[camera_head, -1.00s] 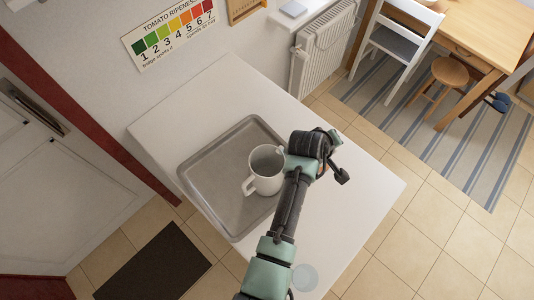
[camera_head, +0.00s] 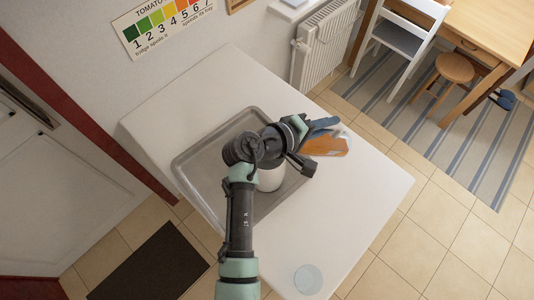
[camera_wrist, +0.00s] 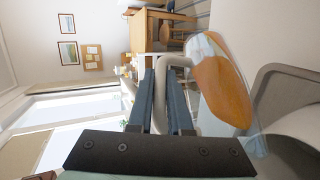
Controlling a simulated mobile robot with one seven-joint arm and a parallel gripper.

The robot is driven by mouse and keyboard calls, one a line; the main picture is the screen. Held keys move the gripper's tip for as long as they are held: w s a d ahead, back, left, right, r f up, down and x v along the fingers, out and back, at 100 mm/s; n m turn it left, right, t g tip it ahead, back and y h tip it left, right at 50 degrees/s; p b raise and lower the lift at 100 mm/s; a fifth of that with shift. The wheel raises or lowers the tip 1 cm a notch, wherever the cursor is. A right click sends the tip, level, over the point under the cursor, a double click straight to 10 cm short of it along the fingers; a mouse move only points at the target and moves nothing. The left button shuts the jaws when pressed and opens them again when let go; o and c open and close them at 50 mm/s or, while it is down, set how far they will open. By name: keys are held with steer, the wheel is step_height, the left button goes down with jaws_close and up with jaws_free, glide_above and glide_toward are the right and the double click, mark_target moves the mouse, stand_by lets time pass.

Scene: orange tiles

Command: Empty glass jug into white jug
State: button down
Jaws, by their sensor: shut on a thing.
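My gripper (camera_head: 318,126) is shut on the handle of the glass jug (camera_head: 330,145), which holds orange liquid. In the wrist view my fingers (camera_wrist: 170,85) close around the pale handle, with the glass jug (camera_wrist: 222,88) to their right. The jug is off the counter at the right edge of the tray; how far it is tilted I cannot tell. The white jug (camera_head: 270,180) stands in the tray, left of and below the glass jug in the picture. My arm hides its rim and handle. I see no liquid passing between them.
The grey tray (camera_head: 197,160) lies on the white counter (camera_head: 360,210). A clear round glass item (camera_head: 308,279) stands near the counter's front edge. The counter right of the tray is clear. A radiator (camera_head: 322,55), chair (camera_head: 395,45) and stool (camera_head: 455,68) are beyond.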

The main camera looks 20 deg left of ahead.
steer(key=shift+s+a+r+t+b, duration=0.15)
steer(key=shift+a+t+b, duration=0.2)
steer(key=shift+b, duration=0.15)
steer(key=shift+s+a+r+n+t+h+b, duration=0.2)
steer(key=shift+s+a+r+h+b, duration=0.15)
steer(key=shift+a+b, duration=0.15)
steer(key=shift+s+a+r+n+t+h+b, duration=0.1)
steer(key=shift+s+a+r+t+h+b, duration=0.15)
steer(key=shift+a+h+b, duration=0.2)
steer(key=shift+s+a+r, duration=0.1)
steer(key=shift+a+r, duration=0.05)
steer(key=shift+a, duration=0.05)
steer(key=shift+d+r+b, duration=0.1)
steer(key=shift+b, duration=0.25)
steer(key=shift+s+a+r+n+t+h+b, duration=0.3)
steer(key=shift+a+r+t+h+b, duration=0.15)
steer(key=shift+t+b, duration=0.2)
stand_by(1.1)
